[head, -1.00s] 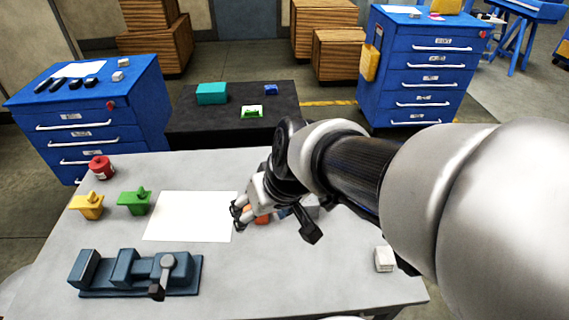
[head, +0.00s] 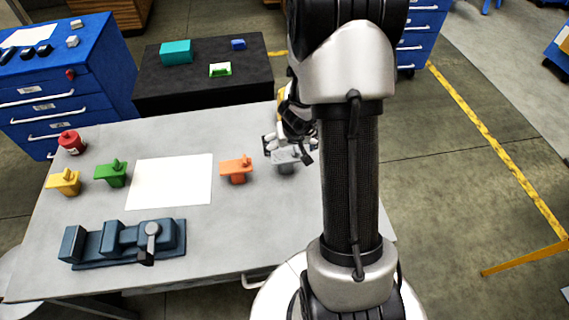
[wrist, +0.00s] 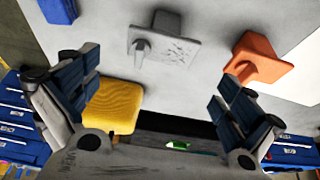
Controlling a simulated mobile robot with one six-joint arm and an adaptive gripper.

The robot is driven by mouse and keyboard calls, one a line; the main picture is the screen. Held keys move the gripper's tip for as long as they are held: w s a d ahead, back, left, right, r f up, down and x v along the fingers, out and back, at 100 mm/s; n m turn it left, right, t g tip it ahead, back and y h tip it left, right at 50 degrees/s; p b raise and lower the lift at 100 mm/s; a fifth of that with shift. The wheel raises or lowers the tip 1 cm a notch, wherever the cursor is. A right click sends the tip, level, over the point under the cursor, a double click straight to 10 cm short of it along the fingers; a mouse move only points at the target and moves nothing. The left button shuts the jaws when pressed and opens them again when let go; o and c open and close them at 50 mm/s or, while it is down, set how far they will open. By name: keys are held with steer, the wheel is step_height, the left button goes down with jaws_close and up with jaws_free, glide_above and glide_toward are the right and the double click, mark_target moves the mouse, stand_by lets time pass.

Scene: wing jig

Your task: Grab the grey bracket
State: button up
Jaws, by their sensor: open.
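The grey bracket (head: 285,167) stands on the grey table, to the right of the orange bracket (head: 236,170). My gripper (head: 289,146) is over the grey bracket's far side and hides part of it in the head view. In the wrist view the grey bracket (wrist: 165,48) shows whole, with a plate, a small knob and a block-like stem. It lies beyond the fingertips, in the gap between them. My gripper (wrist: 158,92) is open with nothing between its fingers. The orange bracket (wrist: 262,60) lies to the right there, beyond the right finger.
Green (head: 111,173) and yellow (head: 64,182) brackets stand left of a white sheet (head: 170,181). A red round object (head: 70,142) is at the far left. A dark blue fixture (head: 124,243) lies at the front. A black table (head: 205,90) stands behind.

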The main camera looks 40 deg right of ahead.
mark_target(286, 156)
steer(key=b+x, duration=0.2)
steer(key=x, duration=0.4)
steer(key=shift+f+b, duration=0.1)
steer(key=shift+b, duration=0.25)
steer(key=b+x, duration=0.3)
steer(key=x, duration=0.2)
steer(key=shift+a, duration=0.2)
steer(key=shift+c, duration=0.6)
steer(key=c, duration=0.9)
step_height(286, 156, up, 20)
steer(key=p, duration=1.9)
steer(key=shift+p, duration=0.4)
